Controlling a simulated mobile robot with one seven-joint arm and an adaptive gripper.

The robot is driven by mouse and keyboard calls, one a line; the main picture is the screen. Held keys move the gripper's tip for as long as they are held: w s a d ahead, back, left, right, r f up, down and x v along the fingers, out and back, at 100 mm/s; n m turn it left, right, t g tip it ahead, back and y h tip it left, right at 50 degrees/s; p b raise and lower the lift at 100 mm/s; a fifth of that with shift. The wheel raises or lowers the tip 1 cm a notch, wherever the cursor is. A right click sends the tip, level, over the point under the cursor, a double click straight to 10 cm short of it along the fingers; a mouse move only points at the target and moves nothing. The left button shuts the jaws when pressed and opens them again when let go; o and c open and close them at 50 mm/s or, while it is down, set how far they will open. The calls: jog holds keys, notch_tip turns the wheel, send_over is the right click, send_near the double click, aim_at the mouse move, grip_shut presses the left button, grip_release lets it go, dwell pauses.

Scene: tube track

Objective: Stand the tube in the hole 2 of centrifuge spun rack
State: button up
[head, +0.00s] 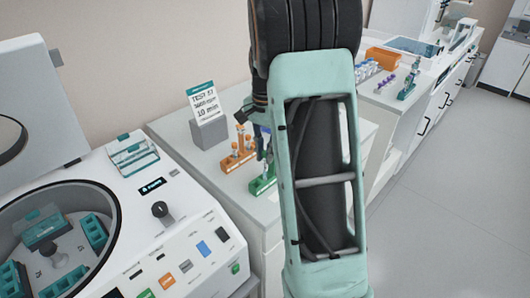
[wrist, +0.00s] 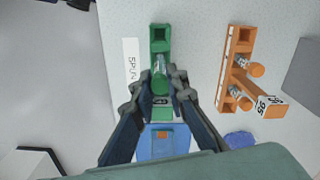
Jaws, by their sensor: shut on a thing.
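The green spun rack (wrist: 160,42) lies lengthwise below my gripper in the wrist view, with a square empty hole at its far end. In the head view the green rack (head: 262,185) shows beside my arm, partly covered by it. My gripper (wrist: 161,82) is shut on a clear tube (wrist: 159,73) over the middle of the rack. The fingers hide the nearer part of the rack. I cannot tell whether the tube's lower end is inside a hole or above it.
An orange rack (wrist: 230,70) with tubes stands to the right of the green one. A white label (wrist: 131,62) lies at its left. The centrifuge (head: 120,215) stands at the left front, and a sign (head: 205,103) stands behind the racks.

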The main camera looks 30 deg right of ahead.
jog(key=shift+f, duration=0.35)
jog(key=o, duration=0.9)
jog(key=shift+r, duration=0.15)
notch_tip(320, 180, up, 12)
jog(key=shift+f, duration=0.1)
dwell(0.8)
